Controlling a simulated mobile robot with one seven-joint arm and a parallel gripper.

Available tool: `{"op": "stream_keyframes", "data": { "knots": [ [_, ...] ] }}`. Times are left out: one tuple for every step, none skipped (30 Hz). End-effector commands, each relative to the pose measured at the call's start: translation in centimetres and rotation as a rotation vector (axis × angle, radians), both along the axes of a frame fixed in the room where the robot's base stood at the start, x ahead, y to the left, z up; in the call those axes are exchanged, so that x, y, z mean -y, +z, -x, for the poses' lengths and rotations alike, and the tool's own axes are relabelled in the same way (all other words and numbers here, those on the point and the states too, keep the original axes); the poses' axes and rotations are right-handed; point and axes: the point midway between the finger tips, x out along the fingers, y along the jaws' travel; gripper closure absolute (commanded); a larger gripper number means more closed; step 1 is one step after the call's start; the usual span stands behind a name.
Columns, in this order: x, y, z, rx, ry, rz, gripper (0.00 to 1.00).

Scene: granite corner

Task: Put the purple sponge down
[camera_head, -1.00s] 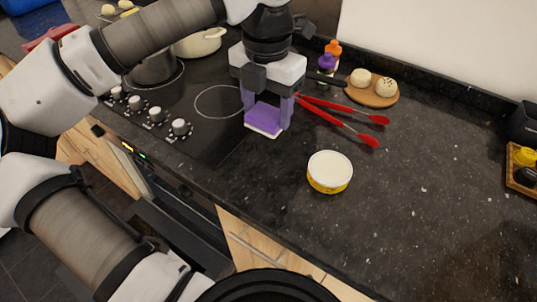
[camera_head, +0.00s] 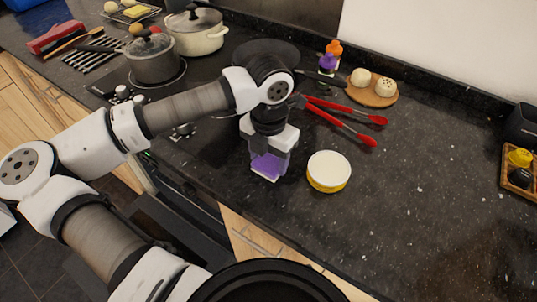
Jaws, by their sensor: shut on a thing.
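The purple sponge (camera_head: 267,165) has a pale underside. It is between the fingers of my gripper (camera_head: 269,162), which is shut on it. The gripper points down over the front part of the dark granite counter, left of a yellow tub with a white lid. I cannot tell whether the sponge touches the counter or hangs just above it. My arm covers part of the hob behind.
The yellow tub (camera_head: 329,173) stands just right of my gripper. Red-tipped tongs (camera_head: 340,122) lie behind it. A round wooden board (camera_head: 377,91) with two pale round items and small bottles (camera_head: 330,58) stand farther back. Pots (camera_head: 153,59) stand at left.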

Motion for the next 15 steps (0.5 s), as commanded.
{"op": "stream_keyframes", "data": {
  "knots": [
    [-0.01,0.0,-0.01,0.0,0.0,0.0,0.63],
    [-0.01,0.01,-0.01,0.0,0.0,0.0,0.63],
    [0.0,-0.04,-0.01,0.0,0.0,0.0,0.63],
    [-0.01,-0.12,-0.02,0.0,0.0,0.0,0.63],
    [-0.01,-0.22,-0.02,0.0,0.0,0.0,0.63],
    [-0.02,-0.33,-0.02,0.001,0.0,-0.001,0.63],
    [-0.02,-0.39,-0.03,0.001,0.0,-0.001,0.63],
    [-0.02,-0.44,-0.03,0.001,0.0,-0.001,0.63],
    [-0.02,-0.28,-0.03,0.001,0.0,-0.001,0.38],
    [-0.02,-0.25,-0.03,0.001,0.0,-0.001,0.34],
    [-0.02,-0.24,-0.03,0.0,0.0,0.0,0.3],
    [-0.01,-0.24,-0.02,0.0,0.0,0.0,0.25],
    [-0.02,-0.24,-0.03,0.0,0.0,0.0,0.21],
    [-0.02,-0.24,-0.03,0.0,0.0,0.0,0.2],
    [-0.01,-0.24,-0.02,0.0,0.0,0.0,0.2]
  ]
}}
